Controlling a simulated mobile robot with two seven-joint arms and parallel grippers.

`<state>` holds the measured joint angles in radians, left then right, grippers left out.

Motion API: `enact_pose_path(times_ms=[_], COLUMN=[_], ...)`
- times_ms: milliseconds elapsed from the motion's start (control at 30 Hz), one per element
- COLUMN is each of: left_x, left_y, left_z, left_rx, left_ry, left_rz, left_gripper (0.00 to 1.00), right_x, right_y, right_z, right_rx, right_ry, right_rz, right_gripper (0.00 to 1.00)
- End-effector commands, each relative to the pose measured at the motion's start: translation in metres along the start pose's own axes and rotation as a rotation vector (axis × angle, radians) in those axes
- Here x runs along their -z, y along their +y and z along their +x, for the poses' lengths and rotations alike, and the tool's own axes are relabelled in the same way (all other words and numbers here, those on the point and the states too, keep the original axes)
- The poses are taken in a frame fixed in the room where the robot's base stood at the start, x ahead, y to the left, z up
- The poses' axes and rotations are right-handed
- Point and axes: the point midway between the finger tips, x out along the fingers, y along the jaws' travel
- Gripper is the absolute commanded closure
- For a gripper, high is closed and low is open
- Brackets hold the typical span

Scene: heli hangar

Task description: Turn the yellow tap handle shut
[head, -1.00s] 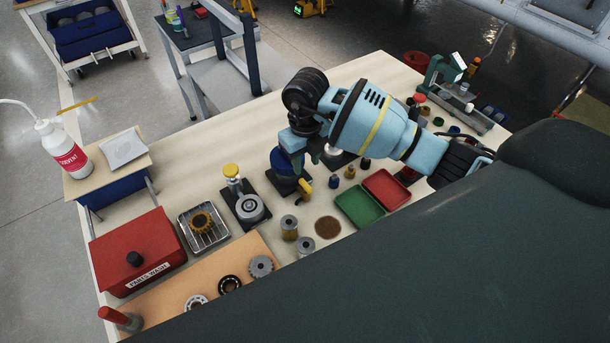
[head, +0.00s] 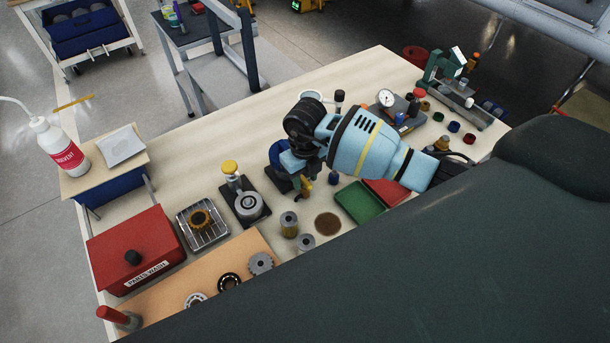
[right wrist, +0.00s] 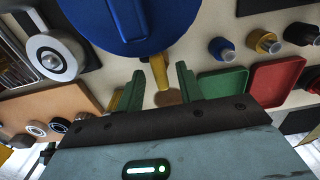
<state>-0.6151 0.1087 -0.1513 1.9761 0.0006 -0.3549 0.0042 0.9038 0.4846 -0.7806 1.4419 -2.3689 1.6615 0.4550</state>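A blue round container (head: 275,153) stands on the workbench, mostly hidden behind my right arm. Its yellow tap handle (head: 306,187) points toward the front of the bench. In the right wrist view the container (right wrist: 140,22) fills the top, and the yellow handle (right wrist: 159,73) sticks out below it. My right gripper (right wrist: 160,78) is open, with one green finger on each side of the handle and visible gaps to both. In the head view the right gripper (head: 296,166) is at the container's front, partly hidden by its own wrist. My left gripper is not in view.
Close by are a green tray (head: 360,203), a red tray (head: 388,193), a brown round patch (head: 328,224), small metal cylinders (head: 289,224) and a yellow-topped device (head: 247,203). A red parts-wash box (head: 135,250) stands left.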

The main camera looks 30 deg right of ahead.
Motion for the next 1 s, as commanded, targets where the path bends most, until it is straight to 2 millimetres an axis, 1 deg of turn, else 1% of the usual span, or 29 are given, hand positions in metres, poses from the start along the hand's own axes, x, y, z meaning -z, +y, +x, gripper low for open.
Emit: enact_pose_path(times_ms=[33,200,300,667,867,1000], left_x=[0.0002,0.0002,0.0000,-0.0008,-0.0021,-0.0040], left_y=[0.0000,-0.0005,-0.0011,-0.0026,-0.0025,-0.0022], left_z=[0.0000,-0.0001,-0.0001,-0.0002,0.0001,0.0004], left_rx=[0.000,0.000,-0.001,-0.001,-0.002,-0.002], left_ry=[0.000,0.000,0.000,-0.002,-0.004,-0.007], left_rz=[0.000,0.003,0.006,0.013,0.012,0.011], left_gripper=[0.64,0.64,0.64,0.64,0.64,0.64], right_x=[0.0000,0.0000,0.0000,-0.0004,-0.0005,-0.0003], right_y=[0.0000,-0.0001,-0.0001,-0.0009,-0.0013,-0.0017], right_z=[-0.0002,-0.0003,-0.0003,-0.0008,-0.0007,-0.0005], right_rx=[0.000,0.000,0.000,0.002,0.003,0.003], right_ry=[0.000,0.000,0.000,-0.001,0.000,0.001], right_rz=[0.000,0.000,0.000,-0.039,-0.145,-0.261], right_gripper=[0.66,0.89,1.00,1.00,1.00,1.00])
